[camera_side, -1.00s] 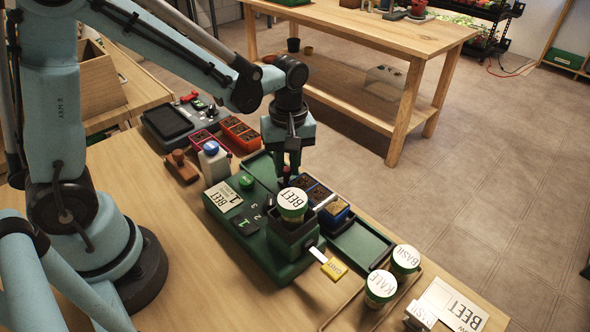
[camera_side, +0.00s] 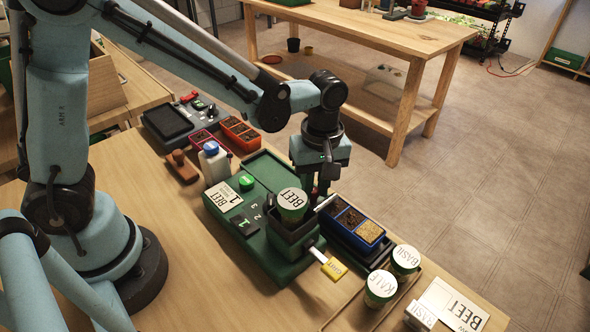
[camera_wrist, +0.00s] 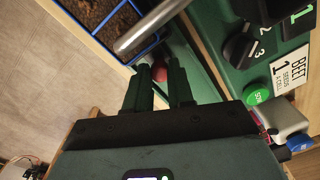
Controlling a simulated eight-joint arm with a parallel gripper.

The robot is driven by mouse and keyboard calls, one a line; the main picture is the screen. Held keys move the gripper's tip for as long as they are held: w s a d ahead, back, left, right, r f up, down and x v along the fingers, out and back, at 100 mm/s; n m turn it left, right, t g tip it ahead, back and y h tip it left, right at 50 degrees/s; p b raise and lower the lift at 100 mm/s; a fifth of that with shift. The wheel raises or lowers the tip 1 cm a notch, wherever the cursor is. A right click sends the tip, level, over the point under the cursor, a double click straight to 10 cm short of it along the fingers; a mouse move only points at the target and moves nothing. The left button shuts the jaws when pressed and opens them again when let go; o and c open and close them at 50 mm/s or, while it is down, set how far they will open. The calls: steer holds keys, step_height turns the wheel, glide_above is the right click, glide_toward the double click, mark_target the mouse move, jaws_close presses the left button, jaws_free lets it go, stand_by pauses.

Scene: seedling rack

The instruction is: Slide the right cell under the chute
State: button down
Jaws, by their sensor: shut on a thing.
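The metal chute (camera_side: 326,203) slants out from the hopper (camera_side: 290,241) under the BEET cup (camera_side: 291,199). Its tip is over the tray's left end, by the left cell; the right cell is well past it. My gripper (camera_side: 324,190) is at the tray's left end. In the wrist view its fingers (camera_wrist: 160,88) are shut on a red knob (camera_wrist: 159,72), mostly hidden.
KALE (camera_side: 381,285) and BASIL (camera_side: 405,260) cups stand just beyond the tray's right end. A yellow tag (camera_side: 334,268) sticks out from the hopper. A blue-capped bottle (camera_side: 213,162), a wooden stamp (camera_side: 182,167) and red and orange trays (camera_side: 240,133) stand at the left.

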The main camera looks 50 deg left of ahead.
steer(key=shift+d, duration=0.3)
steer(key=c, duration=1.2)
jaws_free()
steer(key=shift+o, duration=1.1)
steer(key=shift+a, duration=0.1)
steer(key=shift+r, duration=0.1)
step_height(320, 180, up, 12)
steer(key=shift+w, duration=0.25)
